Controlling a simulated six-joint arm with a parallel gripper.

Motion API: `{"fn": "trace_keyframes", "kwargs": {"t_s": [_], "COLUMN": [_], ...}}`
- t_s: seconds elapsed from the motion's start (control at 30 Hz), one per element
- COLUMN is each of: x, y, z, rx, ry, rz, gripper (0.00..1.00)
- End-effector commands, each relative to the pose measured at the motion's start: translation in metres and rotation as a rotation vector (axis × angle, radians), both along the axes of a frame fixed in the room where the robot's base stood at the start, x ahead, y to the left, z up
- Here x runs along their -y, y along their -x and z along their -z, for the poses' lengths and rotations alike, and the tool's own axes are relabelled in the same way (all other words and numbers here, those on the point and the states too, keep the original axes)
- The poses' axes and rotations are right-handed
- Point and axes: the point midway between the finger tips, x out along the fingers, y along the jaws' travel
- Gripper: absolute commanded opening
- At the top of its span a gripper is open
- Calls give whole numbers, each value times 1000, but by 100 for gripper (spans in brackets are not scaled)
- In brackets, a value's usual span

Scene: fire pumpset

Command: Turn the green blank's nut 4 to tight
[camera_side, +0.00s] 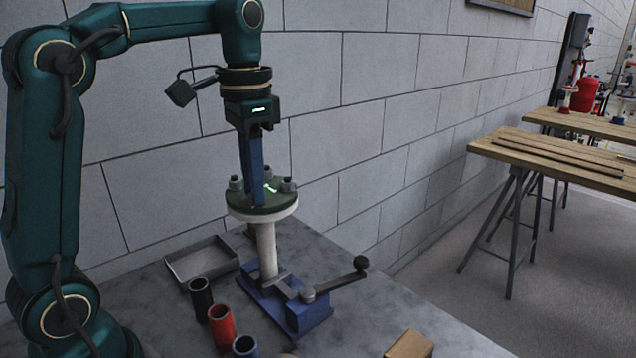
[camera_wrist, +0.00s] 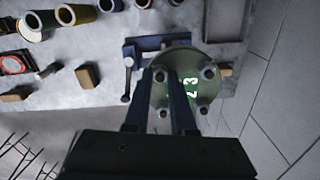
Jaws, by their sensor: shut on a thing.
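The green blank (camera_side: 280,204) is a round disc lying flat on the white flange of an upright pipe (camera_side: 266,250). It also shows in the wrist view (camera_wrist: 184,62), with white markings and several nuts around its rim. My gripper (camera_side: 257,198) points straight down, its blue fingers reaching the near side of the blank. In the wrist view my gripper (camera_wrist: 168,76) is shut on a nut (camera_wrist: 160,76), partly hidden by the fingers. Other grey nuts stand clear of the fingers, such as one at the right (camera_side: 288,185). I cannot read the nut's number or its tightness.
A blue vise (camera_side: 300,314) with a long handle (camera_side: 340,283) holds the pipe. A grey tray (camera_side: 203,262) and black, red and blue cups (camera_side: 221,325) stand to its left. A wooden block (camera_side: 409,345) lies at the front. The wall is close behind.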

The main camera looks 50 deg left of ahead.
Motion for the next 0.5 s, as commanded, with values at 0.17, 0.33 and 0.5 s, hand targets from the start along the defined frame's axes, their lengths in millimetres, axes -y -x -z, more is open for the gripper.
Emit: {"fn": "trace_keyframes", "kwargs": {"t_s": [0.17,0.33,0.5], "x": [1,1,1], "y": [0,0,0], "z": [-1,-1,-1], "rx": [3,4,4], "ry": [2,2,2], "rz": [46,61,62], "gripper": [0,0,0]}}
